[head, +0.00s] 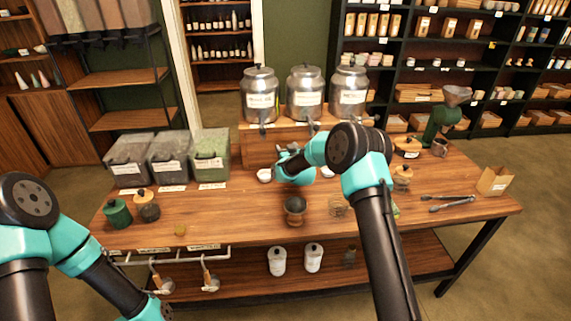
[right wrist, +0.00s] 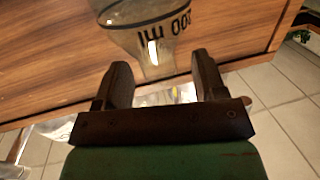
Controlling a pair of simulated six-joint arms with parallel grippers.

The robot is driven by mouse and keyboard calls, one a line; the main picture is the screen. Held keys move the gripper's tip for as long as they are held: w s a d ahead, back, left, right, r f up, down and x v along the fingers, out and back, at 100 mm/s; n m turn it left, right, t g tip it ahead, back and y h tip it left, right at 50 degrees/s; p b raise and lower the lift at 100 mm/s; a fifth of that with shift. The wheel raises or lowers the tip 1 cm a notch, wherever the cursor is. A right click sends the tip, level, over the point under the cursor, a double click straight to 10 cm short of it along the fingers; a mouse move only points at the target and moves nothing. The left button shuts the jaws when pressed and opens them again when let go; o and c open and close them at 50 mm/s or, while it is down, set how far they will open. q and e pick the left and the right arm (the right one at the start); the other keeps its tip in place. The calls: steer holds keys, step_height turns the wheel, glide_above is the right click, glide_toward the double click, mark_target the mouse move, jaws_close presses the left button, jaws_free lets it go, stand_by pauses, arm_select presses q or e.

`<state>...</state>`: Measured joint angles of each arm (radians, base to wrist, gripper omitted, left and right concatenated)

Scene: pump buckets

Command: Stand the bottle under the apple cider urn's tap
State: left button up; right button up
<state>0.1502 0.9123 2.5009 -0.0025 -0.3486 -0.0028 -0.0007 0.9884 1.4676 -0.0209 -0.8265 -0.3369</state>
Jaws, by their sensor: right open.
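Three silver urns (head: 304,93) with white labels stand in a row on a wooden riser (head: 262,148) at the back of the table; the labels are too small to read, so I cannot tell which is apple cider. Their taps face the front. In the head view my right gripper (head: 284,155) is before the riser, and I cannot make out the bottle. My left gripper is outside the frame.
Three bins (head: 170,155) stand at the left of the table (head: 235,215). A green grinder (head: 437,122) stands at the back right.

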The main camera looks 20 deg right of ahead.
steer(key=shift+w, duration=0.7)
jaws_close()
stand_by(0.4)
